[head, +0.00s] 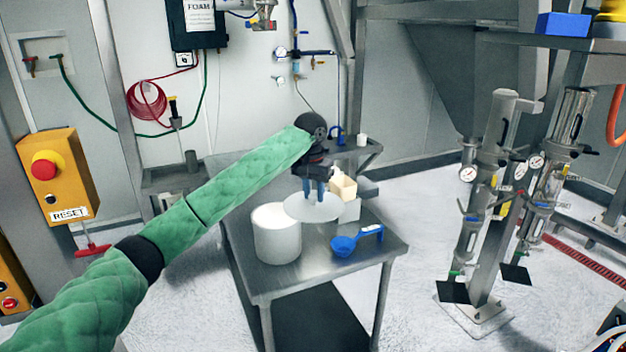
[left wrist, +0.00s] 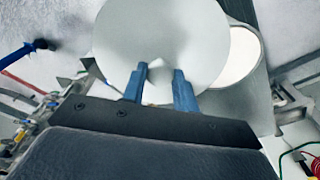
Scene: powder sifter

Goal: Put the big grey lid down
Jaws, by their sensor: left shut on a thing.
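The big grey lid (head: 311,208) is a flat, pale grey disc. My left gripper (head: 314,194) points down and is shut on the lid's middle. The lid is held just right of a white tub (head: 277,240) on the metal table (head: 300,284). In the left wrist view the lid (left wrist: 160,40) fills the top middle, its knob between the blue fingers (left wrist: 160,88). The tub's open top (left wrist: 238,55), with white contents, shows partly behind it. Whether the lid touches anything below, I cannot tell. My right gripper is not in view.
A blue scoop (head: 345,245) lies on the table right of the tub. A cream box (head: 343,187) stands behind the lid. The table's front part is bare. Metal valves and pipes (head: 478,200) stand to the right.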

